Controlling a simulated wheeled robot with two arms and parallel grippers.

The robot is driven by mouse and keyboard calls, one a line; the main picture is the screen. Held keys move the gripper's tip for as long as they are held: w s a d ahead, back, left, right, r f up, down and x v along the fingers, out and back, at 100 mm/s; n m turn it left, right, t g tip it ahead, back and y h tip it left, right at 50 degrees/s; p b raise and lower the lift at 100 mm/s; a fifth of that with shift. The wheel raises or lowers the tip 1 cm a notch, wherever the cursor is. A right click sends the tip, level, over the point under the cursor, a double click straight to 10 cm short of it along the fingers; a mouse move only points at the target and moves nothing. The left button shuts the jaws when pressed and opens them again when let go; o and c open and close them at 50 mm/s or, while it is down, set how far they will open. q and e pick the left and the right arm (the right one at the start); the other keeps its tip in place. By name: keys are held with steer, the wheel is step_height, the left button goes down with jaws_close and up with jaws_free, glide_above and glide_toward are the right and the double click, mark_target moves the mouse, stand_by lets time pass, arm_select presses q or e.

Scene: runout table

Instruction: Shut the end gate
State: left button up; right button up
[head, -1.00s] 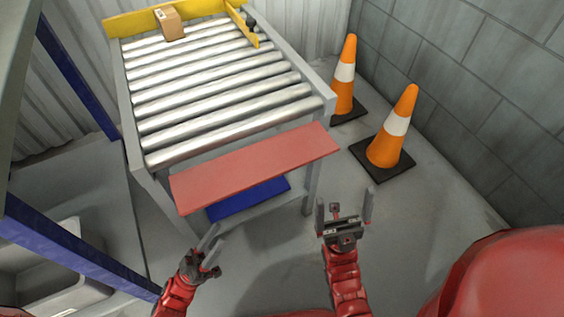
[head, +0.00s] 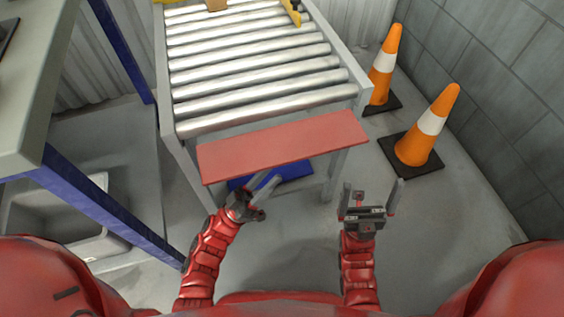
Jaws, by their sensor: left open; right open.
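The end gate (head: 284,146) is a flat red panel across the near end of the roller table (head: 167,100). It lies folded outward from the last roller, its broad face showing, not standing up across the end. My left gripper (head: 269,181) is open and empty. Its fingers point up and right, just below the gate's near edge in the picture; I cannot tell whether they touch or reach under it. My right gripper (head: 373,186) is open and empty, fingers pointing forward, right of and nearer than the gate's right corner.
A blue panel (head: 297,170) shows beneath the gate. A cardboard box (head: 216,4) sits at the far end of the rollers by a yellow guide (head: 291,12). Two orange cones (head: 415,148) (head: 380,76) stand right. A blue-framed bench (head: 105,211) is left.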

mark_target(282, 163)
arm_select(q)
steer(key=shift+b+x, duration=0.4)
steer(key=shift+x, duration=1.95)
steer(key=shift+c, duration=0.2)
jaws_close()
